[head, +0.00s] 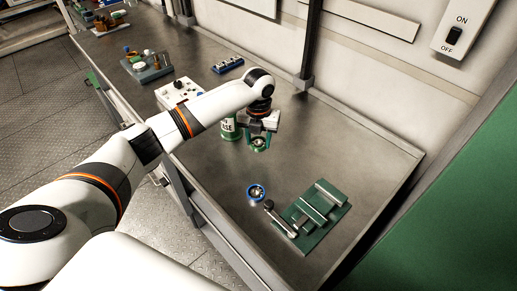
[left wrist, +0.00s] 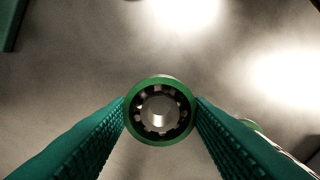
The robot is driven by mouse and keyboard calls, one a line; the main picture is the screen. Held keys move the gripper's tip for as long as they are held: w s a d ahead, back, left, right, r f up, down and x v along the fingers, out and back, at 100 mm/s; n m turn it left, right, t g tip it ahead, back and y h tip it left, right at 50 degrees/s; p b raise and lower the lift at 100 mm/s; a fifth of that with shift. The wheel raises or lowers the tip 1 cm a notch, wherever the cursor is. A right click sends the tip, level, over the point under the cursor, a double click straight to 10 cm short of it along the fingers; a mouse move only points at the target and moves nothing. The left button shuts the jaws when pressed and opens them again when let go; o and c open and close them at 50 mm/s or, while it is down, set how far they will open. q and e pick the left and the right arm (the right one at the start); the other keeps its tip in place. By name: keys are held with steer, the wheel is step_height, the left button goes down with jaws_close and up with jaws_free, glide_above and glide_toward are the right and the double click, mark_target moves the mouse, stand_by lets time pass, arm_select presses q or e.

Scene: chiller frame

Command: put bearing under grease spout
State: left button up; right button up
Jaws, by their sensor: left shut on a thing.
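My left gripper (head: 260,143) is shut on a green bearing (left wrist: 160,82) and holds it over the metal bench. In the left wrist view the bearing is a green ring with dark inner parts and a bright centre, between the two teal ridged fingers. A green and white can (head: 229,128) with partly hidden lettering ending in "SE" stands just left of the gripper; I cannot make out a spout on it. My right gripper is not in view.
A white box (head: 178,92) with knobs, a blue tray (head: 228,65) and a grey rack (head: 147,68) stand further back.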

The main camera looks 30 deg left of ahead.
mark_target(259, 142)
arm_select(q)
step_height(259, 142, down, 4)
steer(key=shift+f+p, duration=0.1)
steer(key=shift+p, duration=0.3)
steer(key=shift+f, duration=0.45)
steer(key=shift+f, duration=0.1)
steer(key=o, duration=1.1)
steer(key=shift+c, duration=0.2)
steer(key=shift+r, duration=0.25)
step_height(259, 142, up, 11)
steer(key=shift+r+b, duration=0.15)
steer(key=shift+b, duration=0.85)
steer(key=shift+r, duration=0.25)
